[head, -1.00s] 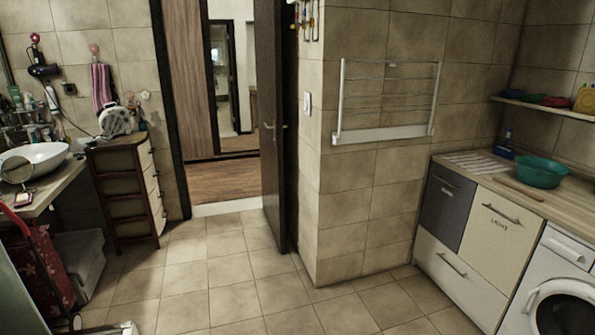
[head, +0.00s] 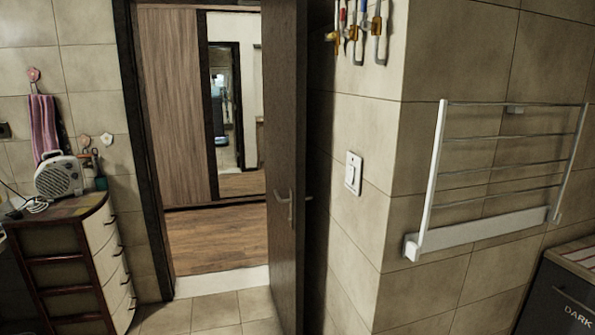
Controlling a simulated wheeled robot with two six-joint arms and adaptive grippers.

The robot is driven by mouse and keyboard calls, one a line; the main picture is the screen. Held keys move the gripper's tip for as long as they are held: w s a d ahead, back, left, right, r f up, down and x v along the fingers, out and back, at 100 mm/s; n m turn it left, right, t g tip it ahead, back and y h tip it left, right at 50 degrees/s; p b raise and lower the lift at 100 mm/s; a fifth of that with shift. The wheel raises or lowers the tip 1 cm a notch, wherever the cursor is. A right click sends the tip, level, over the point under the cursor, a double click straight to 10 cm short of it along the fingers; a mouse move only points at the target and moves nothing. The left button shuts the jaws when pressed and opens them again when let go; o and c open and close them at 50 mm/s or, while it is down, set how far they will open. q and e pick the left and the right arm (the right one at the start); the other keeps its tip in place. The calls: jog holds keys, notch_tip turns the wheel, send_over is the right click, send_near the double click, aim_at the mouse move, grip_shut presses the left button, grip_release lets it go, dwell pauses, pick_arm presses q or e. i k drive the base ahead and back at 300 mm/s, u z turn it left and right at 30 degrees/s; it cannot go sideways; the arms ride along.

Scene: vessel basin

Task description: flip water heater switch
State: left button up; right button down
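A white wall switch (head: 353,173) is mounted on the tiled wall just right of the open door, in the head view. It looks like a small rectangular plate with a rocker; which way the rocker is set is too small to tell. No label shows that it belongs to a water heater. Neither of my grippers is in the head view.
A dark door (head: 286,150) stands open beside the switch. A white drying rack (head: 490,225) sticks to the wall on the right. A drawer cabinet (head: 115,255) with a fan heater (head: 59,177) stands at left. Tiled floor (head: 215,312) is clear before the doorway.

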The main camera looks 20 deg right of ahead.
aim_at(351, 176)
jog(key=u, duration=0.1)
jog(key=i, duration=1.05)
jog(key=u, duration=0.1)
